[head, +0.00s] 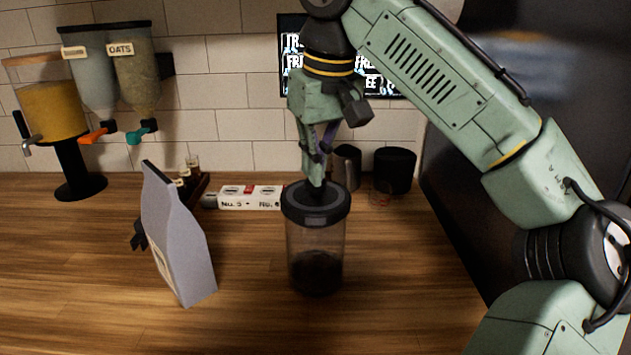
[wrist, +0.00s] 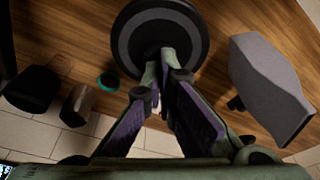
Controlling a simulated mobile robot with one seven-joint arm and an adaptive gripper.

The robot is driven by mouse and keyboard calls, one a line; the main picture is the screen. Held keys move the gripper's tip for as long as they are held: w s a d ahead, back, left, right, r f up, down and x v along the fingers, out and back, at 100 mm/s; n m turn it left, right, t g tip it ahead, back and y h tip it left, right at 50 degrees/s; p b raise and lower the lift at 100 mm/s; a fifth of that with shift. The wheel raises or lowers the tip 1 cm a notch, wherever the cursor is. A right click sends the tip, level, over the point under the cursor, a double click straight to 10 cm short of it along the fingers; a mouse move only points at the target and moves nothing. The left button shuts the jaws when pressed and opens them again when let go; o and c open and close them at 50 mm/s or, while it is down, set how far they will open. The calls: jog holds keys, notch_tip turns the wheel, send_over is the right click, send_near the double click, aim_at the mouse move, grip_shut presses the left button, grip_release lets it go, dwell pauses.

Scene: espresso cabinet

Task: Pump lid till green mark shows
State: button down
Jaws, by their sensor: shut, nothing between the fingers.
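A clear canister (head: 316,255) with a dark round lid (head: 302,206) stands upright on the wooden counter, with dark contents at its bottom. The lid also shows in the wrist view (wrist: 188,25) as a dark disc with a grey ring. My gripper (head: 316,186) points straight down with its fingers together and empty. Its fingertips are at the middle of the lid, and in the wrist view the gripper (wrist: 162,62) covers the lid's centre. I cannot tell whether the tips press on it. No green mark shows on the lid; its centre is hidden.
A grey bag (head: 180,240) stands left of the canister. Behind are a white labelled strip (head: 250,198), a metal cup (head: 345,166) and a black container (head: 395,169). Dispensers (head: 130,75) are at the back left. The front counter is clear.

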jog(key=shift+f, duration=0.1)
jog(key=p+v, duration=0.2)
jog(key=p, duration=0.1)
jog(key=shift+w+a+r, duration=0.1)
jog(key=shift+w+r, duration=0.05)
jog(key=shift+r, duration=0.25)
jog(key=shift+w+a+v, duration=0.1)
jog(key=shift+w+v, duration=0.1)
jog(key=shift+v, duration=0.8)
jog(key=shift+w+a+v, duration=0.1)
jog(key=shift+w+v, duration=0.05)
jog(key=shift+v, duration=0.9)
jog(key=shift+s+d+b+x, duration=0.15)
jog(key=shift+b+x, duration=0.3)
jog(key=shift+x, duration=0.55)
jog(key=shift+s+d+b+x, duration=0.15)
jog(key=shift+b+x, duration=0.3)
jog(key=shift+x, duration=0.6)
